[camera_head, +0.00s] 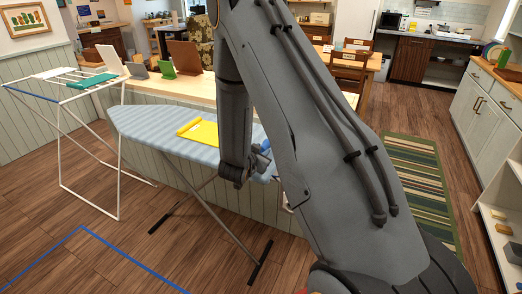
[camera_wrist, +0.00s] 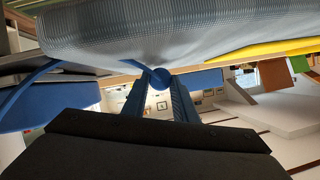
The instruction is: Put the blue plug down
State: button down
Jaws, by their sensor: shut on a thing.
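The blue plug (camera_wrist: 160,78) is a round blue piece between the tips of my gripper (camera_wrist: 160,88) in the wrist view. A blue cord (camera_wrist: 118,68) curves from it to the left. My gripper is shut on the plug, close to the edge of the ironing board (camera_wrist: 150,30). I cannot tell whether the plug touches the board. In the head view my gripper (camera_head: 262,162) is at the right end of the striped ironing board (camera_head: 150,125), partly hidden behind my arm. A small bit of blue shows there; the rest is covered.
A yellow folded cloth (camera_head: 200,132) lies on the ironing board, left of my gripper. A drying rack (camera_head: 62,98) stands at the left. A long counter (camera_head: 190,88) runs behind the board. Blue tape (camera_head: 85,230) marks the wooden floor, which is open in front.

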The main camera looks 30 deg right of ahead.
jog(key=shift+f, duration=0.1)
jog(key=shift+f+b, duration=0.35)
jog(key=shift+f, duration=0.15)
